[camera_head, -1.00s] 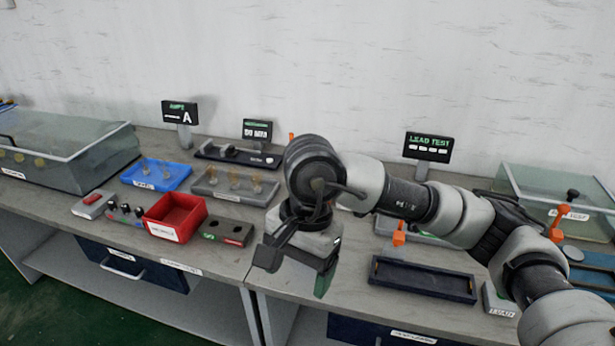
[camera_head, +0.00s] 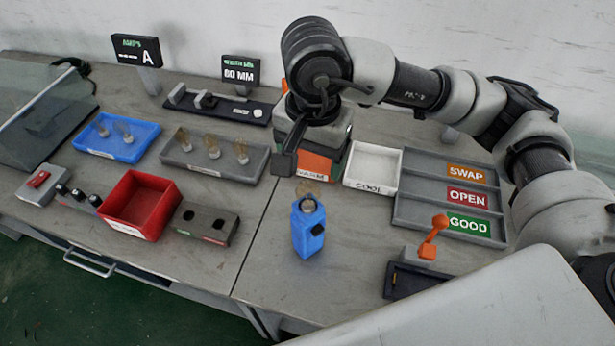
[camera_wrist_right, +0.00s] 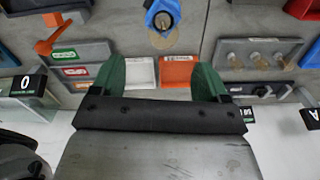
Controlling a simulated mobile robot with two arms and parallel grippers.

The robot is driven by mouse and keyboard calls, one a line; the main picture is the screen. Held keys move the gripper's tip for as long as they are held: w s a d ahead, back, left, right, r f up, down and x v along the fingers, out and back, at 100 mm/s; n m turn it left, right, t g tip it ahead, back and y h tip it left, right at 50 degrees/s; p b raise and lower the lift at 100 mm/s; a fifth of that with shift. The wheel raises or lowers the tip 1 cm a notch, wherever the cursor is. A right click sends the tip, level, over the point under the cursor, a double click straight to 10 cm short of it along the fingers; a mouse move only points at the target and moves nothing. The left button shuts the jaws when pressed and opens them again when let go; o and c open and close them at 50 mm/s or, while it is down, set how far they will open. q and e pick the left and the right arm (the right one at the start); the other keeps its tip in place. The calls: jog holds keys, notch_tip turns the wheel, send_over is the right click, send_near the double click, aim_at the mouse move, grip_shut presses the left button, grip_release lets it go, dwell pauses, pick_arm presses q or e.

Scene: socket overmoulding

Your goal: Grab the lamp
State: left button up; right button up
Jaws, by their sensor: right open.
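A small clear lamp (camera_head: 308,204) stands in the top of a blue holder (camera_head: 308,235) on the bench, in the middle of the head view. In the right wrist view the lamp (camera_wrist_right: 163,39) and the blue holder (camera_wrist_right: 152,8) are at the top centre, beyond the fingertips. My right gripper (camera_head: 312,160) is above and behind the lamp, over the orange WARM tray, and apart from the lamp. Its green fingers (camera_wrist_right: 158,82) are spread with nothing between them. Other lamps stand in a grey tray (camera_head: 170,155) and a blue tray (camera_head: 132,153) at the left. My left gripper is not in view.
The orange WARM tray (camera_head: 313,164) and white COOL tray (camera_head: 372,163) lie behind the holder. A grey SWAP/OPEN/GOOD tray (camera_head: 420,205) is at right, with an orange lever (camera_head: 433,238) in front. A red bin (camera_head: 140,205) is at left. Bench around the holder is clear.

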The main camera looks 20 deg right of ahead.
aim_at(308, 186)
jog(key=f, duration=0.3)
jog(key=shift+s+f+p, duration=0.3)
jog(key=shift+s, duration=0.05)
jog(key=shift+w+a+f+p, duration=0.15)
jog(key=shift+f+p, duration=0.2)
jog(key=shift+f, duration=0.2)
jog(key=f, duration=0.1)
jog(key=f+p, duration=0.1)
jog(key=f, duration=0.1)
jog(key=shift+a+f+p, duration=0.25)
jog(key=shift+f+p, duration=0.05)
jog(key=shift+f, duration=0.5)
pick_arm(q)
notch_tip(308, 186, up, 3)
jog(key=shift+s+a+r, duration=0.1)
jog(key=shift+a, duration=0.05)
pick_arm(e)
jog(key=shift+w, duration=0.1)
jog(key=c, duration=1.1)
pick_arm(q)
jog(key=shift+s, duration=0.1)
pick_arm(e)
jog(key=shift+r, duration=0.1)
